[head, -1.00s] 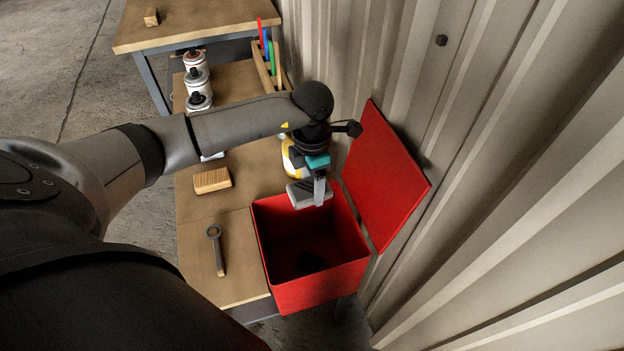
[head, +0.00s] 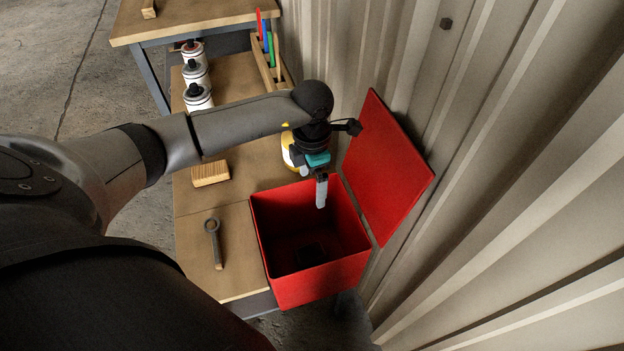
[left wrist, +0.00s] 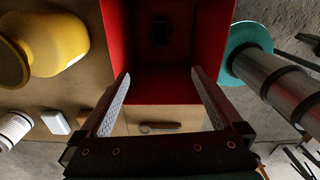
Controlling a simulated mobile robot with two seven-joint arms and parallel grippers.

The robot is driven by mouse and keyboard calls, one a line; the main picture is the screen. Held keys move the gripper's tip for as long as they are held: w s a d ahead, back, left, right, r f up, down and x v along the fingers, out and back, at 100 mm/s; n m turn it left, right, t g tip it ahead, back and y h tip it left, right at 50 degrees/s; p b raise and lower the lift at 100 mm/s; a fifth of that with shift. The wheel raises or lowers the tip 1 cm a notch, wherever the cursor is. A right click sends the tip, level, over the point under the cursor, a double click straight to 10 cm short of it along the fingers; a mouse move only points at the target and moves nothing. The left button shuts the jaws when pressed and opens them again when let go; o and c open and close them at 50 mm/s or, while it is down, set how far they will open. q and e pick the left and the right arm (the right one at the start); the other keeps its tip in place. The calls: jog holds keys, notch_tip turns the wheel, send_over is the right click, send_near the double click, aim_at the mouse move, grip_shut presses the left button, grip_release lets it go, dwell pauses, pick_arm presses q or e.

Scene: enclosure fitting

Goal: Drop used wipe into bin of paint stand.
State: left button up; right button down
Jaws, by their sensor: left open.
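The red bin (head: 318,285) stands open at the end of the paint stand (head: 240,265), its red lid (head: 388,170) leaning back against the wall. My left gripper (head: 321,200) is over the bin's back part, fingers pointing down. In the left wrist view the gripper (left wrist: 160,74) has its fingers wide apart, with nothing between them. A dark grey shape (head: 310,254) lies on the shaded bin floor; it also shows in the left wrist view (left wrist: 161,32). It may be the used wipe, but the shade hides its detail. My right gripper is not in view.
A yellow object (head: 290,150) stands behind my gripper. Several paint cans (head: 197,97) stand farther back. The corrugated wall (head: 480,200) is close on the right.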

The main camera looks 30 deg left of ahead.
pick_arm(q)
notch_tip(320, 180, up, 15)
jog(key=p, duration=0.1)
jog(key=shift+r, duration=0.15)
